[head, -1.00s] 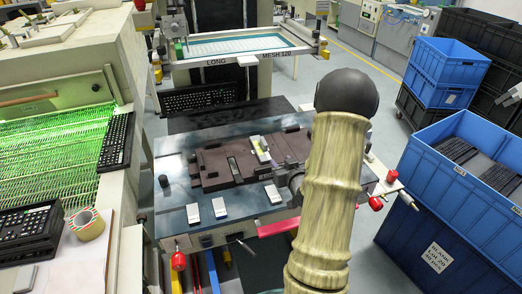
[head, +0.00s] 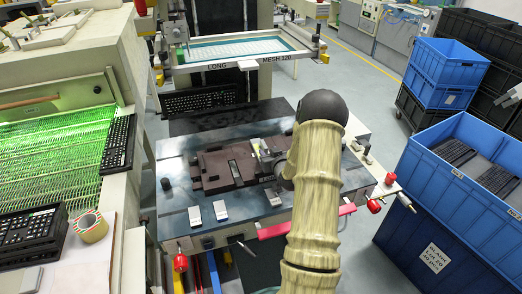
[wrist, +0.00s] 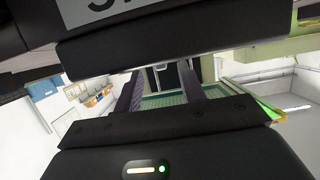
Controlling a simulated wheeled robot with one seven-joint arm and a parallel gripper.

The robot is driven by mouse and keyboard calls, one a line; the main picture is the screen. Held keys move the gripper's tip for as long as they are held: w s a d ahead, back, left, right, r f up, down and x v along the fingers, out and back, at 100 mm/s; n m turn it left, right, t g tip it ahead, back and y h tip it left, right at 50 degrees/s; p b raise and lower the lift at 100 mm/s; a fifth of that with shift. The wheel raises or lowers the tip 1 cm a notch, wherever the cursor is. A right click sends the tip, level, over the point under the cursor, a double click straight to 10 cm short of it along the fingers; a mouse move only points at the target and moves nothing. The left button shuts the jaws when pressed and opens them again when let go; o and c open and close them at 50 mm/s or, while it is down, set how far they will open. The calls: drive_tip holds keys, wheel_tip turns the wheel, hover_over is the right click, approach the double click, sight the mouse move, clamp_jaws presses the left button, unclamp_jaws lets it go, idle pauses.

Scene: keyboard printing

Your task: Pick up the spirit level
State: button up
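The brown fixture (head: 215,167) lies on the dark blue-grey table. In the head view my gripper (head: 262,152) is at the right part of this fixture, low over it. A small pale, yellowish block, which looks like the spirit level, showed there earlier; it is now largely or wholly hidden behind my gripper and wrist. In the wrist view my gripper (wrist: 163,88) has its two dark fingers apart, with the background showing between them. I see no level between them, and cannot tell whether it touches a finger.
Pale blocks (head: 220,210) lie along the table's front, one (head: 273,196) nearer my arm. A pink-red bar (head: 305,221) and red knobs (head: 374,205) stick out at the front and right. The screen frame (head: 235,45) stands behind. Blue crates (head: 465,190) stand right.

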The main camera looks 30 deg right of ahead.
sight(266, 149)
drive_tip(key=shift+p+x, duration=0.85)
drive_tip(key=shift+x, duration=1.7)
drive_tip(key=shift+a, duration=0.1)
clamp_jaws()
